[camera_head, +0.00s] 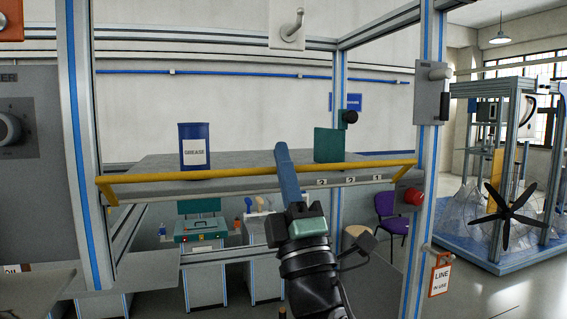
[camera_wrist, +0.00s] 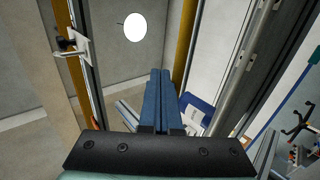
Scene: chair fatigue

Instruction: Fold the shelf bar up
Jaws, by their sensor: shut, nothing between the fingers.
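The yellow shelf bar (camera_head: 200,174) runs along the front of the grey shelf (camera_head: 240,157). Its short side arms slant down to the shelf's ends. My gripper (camera_head: 281,147) is shut and empty, with its blue fingers pointing up. In the head view the fingers cross in front of the bar's middle and hide a short piece of it; I cannot tell whether they touch it. In the wrist view the blue fingers (camera_wrist: 159,74) lie side by side. A yellow bar (camera_wrist: 186,40) shows just behind them there, probably the shelf bar.
A blue grease can (camera_head: 194,147) and a green box (camera_head: 328,145) stand on the shelf. Metal posts (camera_head: 78,150) frame it at both sides. A red button (camera_head: 413,196) and a hanging tag (camera_head: 439,280) are at the right post.

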